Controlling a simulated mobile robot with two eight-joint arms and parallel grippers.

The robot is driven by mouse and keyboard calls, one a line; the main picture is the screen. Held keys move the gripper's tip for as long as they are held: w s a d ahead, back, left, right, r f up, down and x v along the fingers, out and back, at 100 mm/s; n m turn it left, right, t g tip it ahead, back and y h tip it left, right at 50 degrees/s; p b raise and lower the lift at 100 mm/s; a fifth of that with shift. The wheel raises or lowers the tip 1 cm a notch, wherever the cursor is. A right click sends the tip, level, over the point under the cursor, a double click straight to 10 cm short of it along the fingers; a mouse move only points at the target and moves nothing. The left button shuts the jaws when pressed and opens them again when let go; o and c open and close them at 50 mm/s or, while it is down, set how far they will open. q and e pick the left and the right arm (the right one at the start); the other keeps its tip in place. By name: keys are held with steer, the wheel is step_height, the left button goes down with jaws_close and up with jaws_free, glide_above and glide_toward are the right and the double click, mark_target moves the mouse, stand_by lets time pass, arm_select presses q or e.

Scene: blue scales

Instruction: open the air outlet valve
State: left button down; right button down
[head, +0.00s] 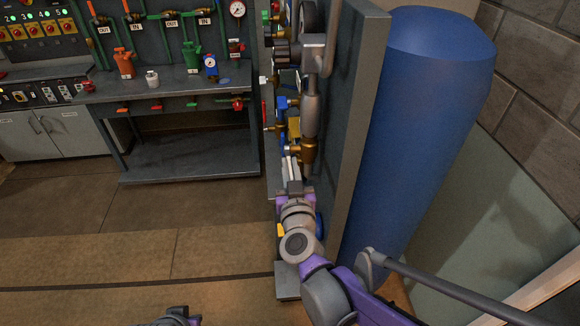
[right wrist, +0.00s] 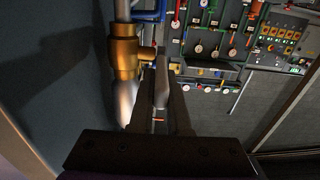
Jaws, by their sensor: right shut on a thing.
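A brass valve (head: 308,150) sits on a vertical grey pipe on the near side of the tall panel. It also shows large in the right wrist view (right wrist: 122,55), with a short brass stem pointing right. My right gripper (head: 291,170) is beside this valve, in front of the panel. In the right wrist view its fingers (right wrist: 160,78) are closed around a narrow grey piece at the end of the stem, which looks like the valve handle (right wrist: 162,88). My left gripper is not visible; only a small purple part of mine shows at the bottom edge.
A large blue tank (head: 425,130) stands behind the grey panel (head: 360,110), close to my right arm. Several other valves and gauges crowd the panel above. The floor (head: 150,235) on the left is clear.

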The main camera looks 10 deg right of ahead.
mark_target(289, 161)
stand_by(0.7)
steer(key=shift+r+g+b, duration=0.15)
steer(key=shift+g+b, duration=0.25)
steer(key=shift+b, duration=0.35)
steer(key=r+g+b, duration=0.1)
steer(key=g+b, duration=0.1)
steer(key=b, duration=0.1)
steer(key=w+r+g+b, duration=0.1)
steer(key=g+b, duration=0.1)
steer(key=b, duration=0.1)
steer(key=shift+r, duration=0.2)
steer(key=shift+w+r+g+b, duration=0.5)
steer(key=shift+r+g+b, duration=0.3)
steer(key=shift+g+b, duration=0.4)
